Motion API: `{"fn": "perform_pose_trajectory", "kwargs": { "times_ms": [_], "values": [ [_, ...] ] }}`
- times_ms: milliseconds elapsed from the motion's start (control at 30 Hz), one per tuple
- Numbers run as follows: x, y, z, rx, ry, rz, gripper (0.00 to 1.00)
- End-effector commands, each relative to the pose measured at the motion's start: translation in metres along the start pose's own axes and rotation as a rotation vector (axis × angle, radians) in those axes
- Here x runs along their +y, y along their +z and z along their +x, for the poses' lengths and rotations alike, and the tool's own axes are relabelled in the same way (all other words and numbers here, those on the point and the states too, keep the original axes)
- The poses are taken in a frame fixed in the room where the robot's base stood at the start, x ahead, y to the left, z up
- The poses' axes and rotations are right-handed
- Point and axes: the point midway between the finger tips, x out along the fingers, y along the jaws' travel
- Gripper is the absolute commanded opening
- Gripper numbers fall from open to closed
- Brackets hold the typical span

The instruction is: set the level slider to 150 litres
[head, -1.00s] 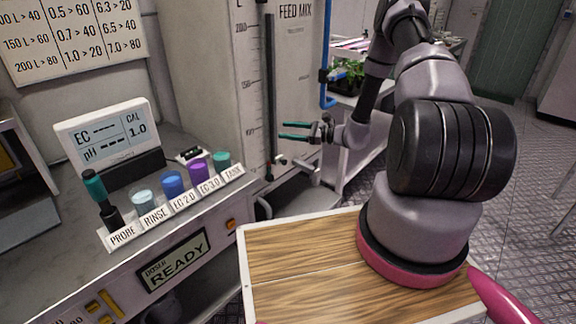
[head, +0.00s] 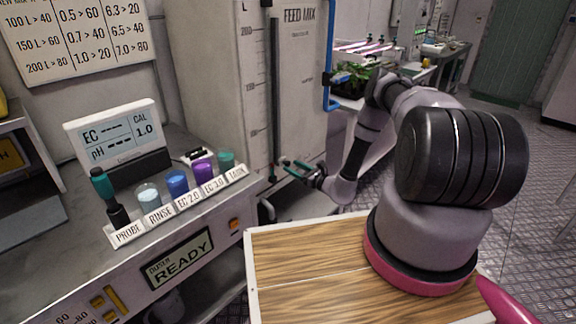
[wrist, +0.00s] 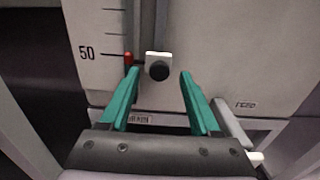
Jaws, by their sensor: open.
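A red pointer (wrist: 128,60) left of the knob is near the 50 mark (wrist: 87,54). My gripper (wrist: 158,76) is open, with one teal finger on each side of the knob and gaps to both. In the head view my gripper (head: 288,167) is at the low end of the track (head: 275,85), and its fingers partly hide the slider. The upper scale reads 200 (head: 247,31).
The FEED MIX tank (head: 305,90) has a blue pipe (head: 327,55) on its right side. A bench at left holds a meter (head: 118,135) and a row of labelled cups (head: 178,183). A white valve-like part (wrist: 235,125) shows beside the right finger.

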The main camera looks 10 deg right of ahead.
Motion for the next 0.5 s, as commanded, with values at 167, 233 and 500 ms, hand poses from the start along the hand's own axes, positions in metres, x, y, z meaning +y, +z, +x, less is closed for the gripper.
{"fn": "perform_pose_trajectory", "kwargs": {
  "times_ms": [167, 233, 500],
  "values": [
    [0.0, 0.0, 0.025, -0.001, 0.001, 0.0, 0.64],
    [0.0, 0.0, 0.03, -0.001, 0.001, 0.0, 0.64],
    [0.0, 0.0, 0.035, 0.0, 0.0, 0.001, 0.64]
  ]
}}
